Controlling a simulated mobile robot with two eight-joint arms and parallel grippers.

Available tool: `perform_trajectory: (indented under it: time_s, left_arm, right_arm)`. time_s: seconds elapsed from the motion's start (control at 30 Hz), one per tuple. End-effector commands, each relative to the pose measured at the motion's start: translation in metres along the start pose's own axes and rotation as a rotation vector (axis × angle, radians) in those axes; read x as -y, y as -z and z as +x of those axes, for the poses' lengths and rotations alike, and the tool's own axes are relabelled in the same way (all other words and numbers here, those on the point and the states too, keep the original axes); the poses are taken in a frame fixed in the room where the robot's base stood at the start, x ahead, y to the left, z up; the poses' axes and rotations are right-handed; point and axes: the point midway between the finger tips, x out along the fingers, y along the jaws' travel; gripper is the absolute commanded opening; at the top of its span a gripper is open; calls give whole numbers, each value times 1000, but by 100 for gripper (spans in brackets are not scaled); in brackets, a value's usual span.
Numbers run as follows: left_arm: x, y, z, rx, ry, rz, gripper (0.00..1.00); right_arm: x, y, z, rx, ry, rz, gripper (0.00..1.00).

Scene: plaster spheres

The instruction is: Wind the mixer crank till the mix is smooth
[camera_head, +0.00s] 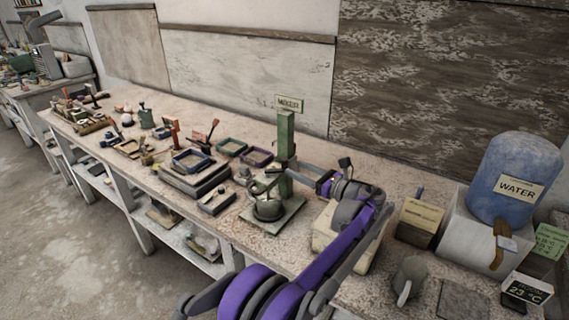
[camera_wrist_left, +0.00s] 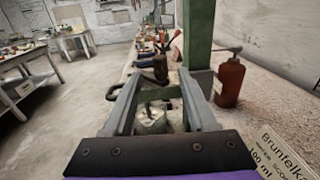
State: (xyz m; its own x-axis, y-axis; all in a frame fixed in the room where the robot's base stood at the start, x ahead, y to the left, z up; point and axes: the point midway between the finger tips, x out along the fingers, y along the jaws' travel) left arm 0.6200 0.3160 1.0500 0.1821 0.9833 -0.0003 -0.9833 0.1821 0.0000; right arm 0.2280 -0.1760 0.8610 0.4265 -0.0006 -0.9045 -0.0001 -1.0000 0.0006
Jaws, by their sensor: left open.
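The mixer stands on the bench, with a green column (camera_head: 286,150) under a sign that seems to read MIXER (camera_head: 289,103). A dark grey pot (camera_head: 268,208) sits on its green base plate, beside the column. The column also shows in the left wrist view (camera_wrist_left: 198,35), with the pot (camera_wrist_left: 152,122) partly hidden between my fingers. Dark crank parts show above the pot, but the crank's grip is hard to make out. My left gripper (camera_head: 294,172) is open beside the column, its fingers (camera_wrist_left: 160,80) apart and apparently empty. My right gripper is not in view.
A blue water barrel (camera_head: 515,170) stands on a white block at the right. A grey mug (camera_head: 409,278) stands near the front edge. Small trays and tools crowd the bench at the left. A red bottle (camera_wrist_left: 230,82) stands close by the column.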

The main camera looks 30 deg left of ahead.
Motion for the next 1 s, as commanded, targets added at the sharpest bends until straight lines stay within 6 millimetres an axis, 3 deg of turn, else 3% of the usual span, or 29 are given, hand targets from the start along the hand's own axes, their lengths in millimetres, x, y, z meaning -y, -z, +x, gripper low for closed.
perform_trajectory:
  time_s: [0.1, 0.3, 0.7, 1.0]
  left_arm:
    - [0, 0, 24, 0, -3, 0, 57]
    - [0, 0, 50, 0, -1, 0, 57]
    - [0, 0, 58, 0, 1, 0, 57]
    - [0, 0, 58, 0, 1, 0, 5]
  right_arm:
    - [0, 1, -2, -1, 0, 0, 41]
    - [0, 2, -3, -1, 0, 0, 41]
    - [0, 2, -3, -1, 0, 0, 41]
    - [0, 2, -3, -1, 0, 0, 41]
